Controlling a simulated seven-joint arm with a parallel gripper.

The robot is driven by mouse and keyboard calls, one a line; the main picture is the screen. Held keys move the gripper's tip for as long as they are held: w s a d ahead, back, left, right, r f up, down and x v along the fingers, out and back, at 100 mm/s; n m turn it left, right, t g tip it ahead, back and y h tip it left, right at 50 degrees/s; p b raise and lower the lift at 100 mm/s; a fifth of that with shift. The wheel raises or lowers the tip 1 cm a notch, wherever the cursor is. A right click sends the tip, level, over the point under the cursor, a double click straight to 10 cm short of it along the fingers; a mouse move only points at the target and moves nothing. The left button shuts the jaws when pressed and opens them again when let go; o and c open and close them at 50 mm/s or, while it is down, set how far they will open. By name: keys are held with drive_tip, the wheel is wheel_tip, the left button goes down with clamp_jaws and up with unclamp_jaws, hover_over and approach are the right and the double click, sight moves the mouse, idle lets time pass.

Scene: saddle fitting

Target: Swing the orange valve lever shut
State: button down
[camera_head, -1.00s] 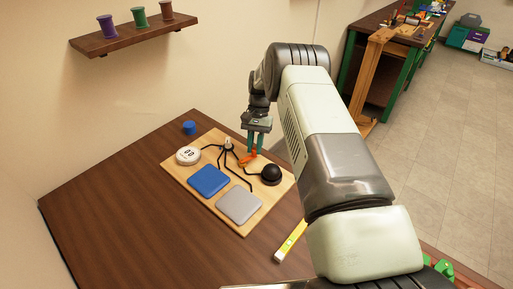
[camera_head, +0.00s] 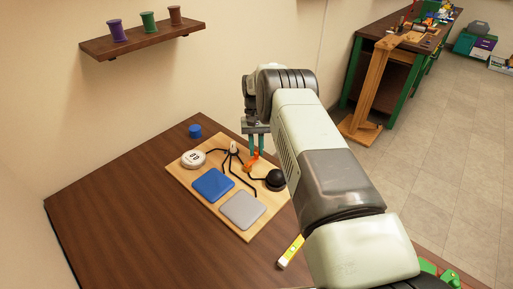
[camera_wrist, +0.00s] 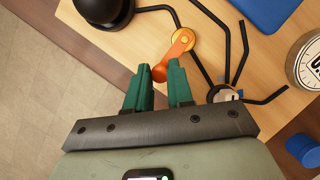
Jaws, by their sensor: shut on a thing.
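The orange valve lever (camera_wrist: 169,62) runs from its round yellow-orange hub (camera_wrist: 184,39) toward my gripper (camera_wrist: 159,66) in the wrist view. The lever's free end lies between the two green fingers, which are shut on it. In the head view the lever (camera_head: 253,160) shows as a small orange piece under my gripper (camera_head: 257,157), on the light wooden board (camera_head: 189,189). The far ends of the fingers and the lever's contact faces are hard to make out there.
A black dome (camera_head: 274,180) stands close right of the lever. A white dial (camera_head: 193,159), blue pad (camera_head: 213,184) and grey pad (camera_head: 243,210) sit on the board, with black tubes between. A blue cylinder (camera_head: 195,131) and yellow level (camera_head: 291,251) lie off the board.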

drive_tip(key=shift+w, duration=0.1)
drive_tip(key=c, duration=1)
unclamp_jaws()
drive_tip(key=shift+v, duration=3.75)
